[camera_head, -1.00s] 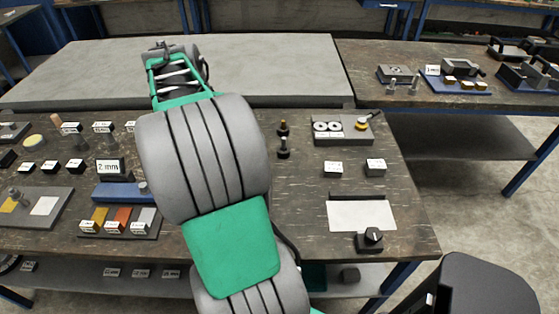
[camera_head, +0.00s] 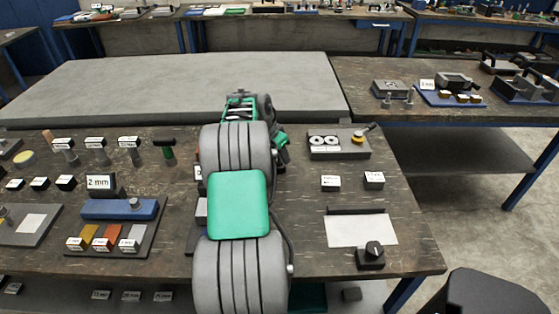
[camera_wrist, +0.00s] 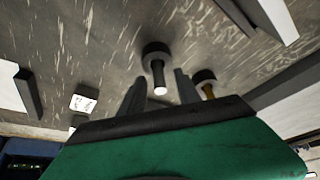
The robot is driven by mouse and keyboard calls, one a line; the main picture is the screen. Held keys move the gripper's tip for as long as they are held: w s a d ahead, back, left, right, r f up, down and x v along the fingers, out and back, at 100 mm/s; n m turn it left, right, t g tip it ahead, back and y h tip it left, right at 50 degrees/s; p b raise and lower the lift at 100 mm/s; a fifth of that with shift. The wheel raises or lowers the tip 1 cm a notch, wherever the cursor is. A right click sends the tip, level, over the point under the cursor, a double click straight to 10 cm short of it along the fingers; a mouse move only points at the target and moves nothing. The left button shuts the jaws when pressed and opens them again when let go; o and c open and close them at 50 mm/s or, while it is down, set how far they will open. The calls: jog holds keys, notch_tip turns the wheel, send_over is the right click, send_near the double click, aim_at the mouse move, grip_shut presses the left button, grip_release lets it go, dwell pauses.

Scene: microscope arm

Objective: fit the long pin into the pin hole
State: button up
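In the wrist view, a steel-coloured pin (camera_wrist: 158,76) with a round black base (camera_wrist: 155,53) stands on the dark table, its pale end towards the camera. My gripper (camera_wrist: 161,84) is open, with one finger on each side of this pin in the picture; I cannot tell whether they touch it. A second pin with a brass-coloured stem (camera_wrist: 207,90) and black base stands just right of the right finger. I cannot tell which is the long pin. In the head view my arm hides both pins and my gripper. I cannot make out the pin hole.
Small labelled blocks (camera_head: 330,183) and a white sheet (camera_head: 361,230) lie nearer. A blue block (camera_head: 119,209) and several upright tools (camera_head: 165,148) are on the left. A raised grey slab (camera_head: 170,85) lies behind.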

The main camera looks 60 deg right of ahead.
jog(key=shift+c, duration=0.5)
grip_shut()
jog(key=shift+r, duration=0.1)
